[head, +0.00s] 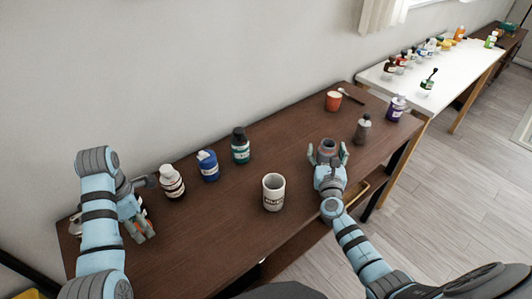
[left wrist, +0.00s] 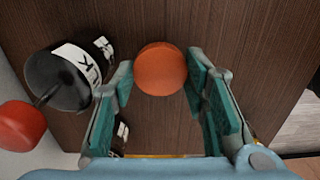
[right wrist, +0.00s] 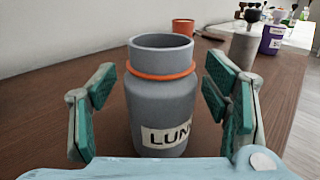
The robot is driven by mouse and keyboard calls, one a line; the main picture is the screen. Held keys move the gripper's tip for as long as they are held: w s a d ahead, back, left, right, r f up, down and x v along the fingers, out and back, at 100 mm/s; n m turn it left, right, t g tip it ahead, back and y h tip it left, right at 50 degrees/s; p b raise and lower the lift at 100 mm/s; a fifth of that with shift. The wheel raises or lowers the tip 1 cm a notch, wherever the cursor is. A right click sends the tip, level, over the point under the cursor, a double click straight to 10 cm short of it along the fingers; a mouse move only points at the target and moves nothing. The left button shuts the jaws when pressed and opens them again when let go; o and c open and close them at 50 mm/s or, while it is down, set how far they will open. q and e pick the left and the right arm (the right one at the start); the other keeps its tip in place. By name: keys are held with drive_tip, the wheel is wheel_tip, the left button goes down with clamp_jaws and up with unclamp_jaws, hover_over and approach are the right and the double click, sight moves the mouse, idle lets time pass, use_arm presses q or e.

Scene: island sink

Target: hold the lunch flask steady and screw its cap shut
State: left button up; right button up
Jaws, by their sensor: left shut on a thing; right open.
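The lunch flask (right wrist: 160,100) is grey with an orange ring below its open, uncapped neck and a label reading "LUN". It stands upright on the brown table; its top also shows in the head view (head: 328,146). My right gripper (right wrist: 160,95) is open, with one finger on each side of the flask and gaps between. My left gripper (left wrist: 160,75) is shut on a round orange cap (left wrist: 160,69), held between its fingertips. In the head view my left gripper (head: 143,236) is at the table's left end, far from the flask; the cap is mostly hidden there.
A white labelled mug (head: 273,193) stands left of the flask. Several bottles, including a blue one (head: 208,166) and a green one (head: 240,147), stand along the back. A grey bottle (head: 362,130), orange cup (head: 333,102) and purple bottle (head: 396,108) stand beyond the flask.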

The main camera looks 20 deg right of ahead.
drive_tip(key=shift+s, duration=0.1)
drive_tip(key=c, duration=1.4)
use_arm(q)
drive_tip(key=shift+r, duration=0.15)
use_arm(e)
drive_tip(key=shift+o, duration=0.2)
drive_tip(key=shift+r, duration=0.2)
